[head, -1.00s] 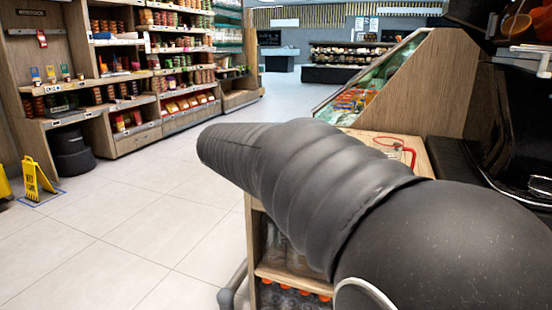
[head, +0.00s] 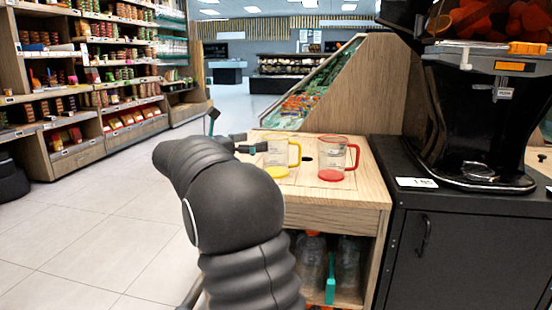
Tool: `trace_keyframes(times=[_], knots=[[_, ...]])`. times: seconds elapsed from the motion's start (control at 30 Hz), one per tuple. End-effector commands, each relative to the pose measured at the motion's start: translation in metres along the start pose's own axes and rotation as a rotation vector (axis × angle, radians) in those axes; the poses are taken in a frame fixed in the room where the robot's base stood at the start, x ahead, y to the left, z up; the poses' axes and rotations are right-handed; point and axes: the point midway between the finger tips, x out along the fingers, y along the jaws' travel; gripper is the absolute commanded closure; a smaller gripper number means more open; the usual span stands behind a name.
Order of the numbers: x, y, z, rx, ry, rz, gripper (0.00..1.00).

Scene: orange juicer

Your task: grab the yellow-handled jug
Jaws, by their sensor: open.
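The yellow-handled jug (head: 277,159) stands upright on the wooden counter (head: 330,196). It is clear, with its yellow handle on its right side. My gripper (head: 240,141) is open, just left of this jug, beyond my dark arm. One dark finger reaches close to the jug's left side; I cannot tell whether it touches. Much of the gripper is hidden behind my arm.
A red-handled jug (head: 333,160) stands close on the right of the yellow-handled one. Further right is the black juicer (head: 478,120) on a black cabinet (head: 470,255). Bottles (head: 312,262) sit on the shelf below the counter. The floor at left is clear.

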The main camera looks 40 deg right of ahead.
Motion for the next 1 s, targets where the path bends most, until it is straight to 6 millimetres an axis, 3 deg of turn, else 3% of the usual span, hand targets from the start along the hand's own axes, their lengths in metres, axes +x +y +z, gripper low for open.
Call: trace_keyframes(times=[0.1,0.47,0.73,1.0], knots=[[0.017,0.000,-0.001,0.001,0.000,-0.001,0.00],[0.038,0.001,-0.002,0.000,0.000,-0.001,0.00],[0.075,0.003,-0.003,0.001,0.001,-0.002,0.00],[0.079,0.003,-0.002,0.001,0.001,0.001,0.00]])
